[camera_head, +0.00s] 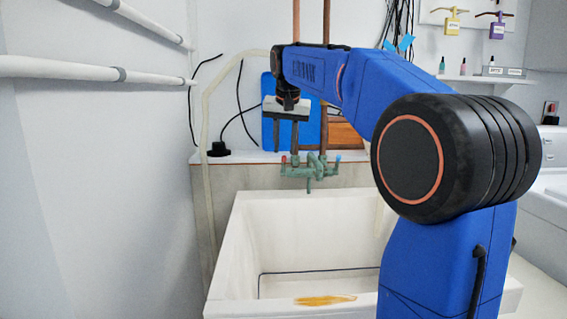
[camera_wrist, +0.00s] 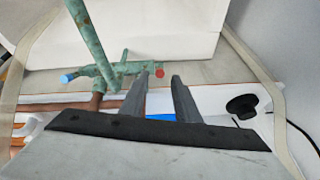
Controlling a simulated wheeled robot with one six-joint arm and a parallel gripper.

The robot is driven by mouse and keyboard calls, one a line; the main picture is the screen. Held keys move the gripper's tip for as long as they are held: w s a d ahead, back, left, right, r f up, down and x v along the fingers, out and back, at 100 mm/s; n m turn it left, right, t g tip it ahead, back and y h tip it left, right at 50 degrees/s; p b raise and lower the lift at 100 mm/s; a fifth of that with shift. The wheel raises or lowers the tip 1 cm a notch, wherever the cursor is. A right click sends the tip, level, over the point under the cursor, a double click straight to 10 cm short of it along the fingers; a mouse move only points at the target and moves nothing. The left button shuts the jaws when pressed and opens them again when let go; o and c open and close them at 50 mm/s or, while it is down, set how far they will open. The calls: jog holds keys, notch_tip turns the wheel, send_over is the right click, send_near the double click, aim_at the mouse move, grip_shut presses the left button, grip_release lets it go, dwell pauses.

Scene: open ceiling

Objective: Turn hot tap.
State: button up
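The green, weathered tap assembly (camera_head: 310,170) stands on the ledge behind the white sink. Its hot tap has a red end (camera_head: 284,159), and its cold tap has a blue end (camera_head: 337,157). My gripper (camera_head: 286,148) points down just above the hot tap and is open and empty. In the wrist view the red end (camera_wrist: 160,72) shows between the two fingertips of my gripper (camera_wrist: 160,76), beyond them. Contact cannot be told. The blue end (camera_wrist: 66,78) lies to the left in that view, and the green spout (camera_wrist: 90,35) runs towards the top.
The white sink (camera_head: 235,245) lies below the tap. Copper pipes (camera_head: 326,80) rise behind it, with a blue board (camera_head: 268,125) leaning there. A black plug (camera_head: 218,149) sits on the ledge to the left. A pale hose (camera_head: 208,190) hangs at the sink's left.

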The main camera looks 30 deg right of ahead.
aim_at(284, 165)
jog(key=x, duration=0.6)
jog(key=shift+w+d+f, duration=0.1)
jog(key=shift+w+f, duration=0.05)
jog(key=shift+f, duration=0.25)
grip_shut()
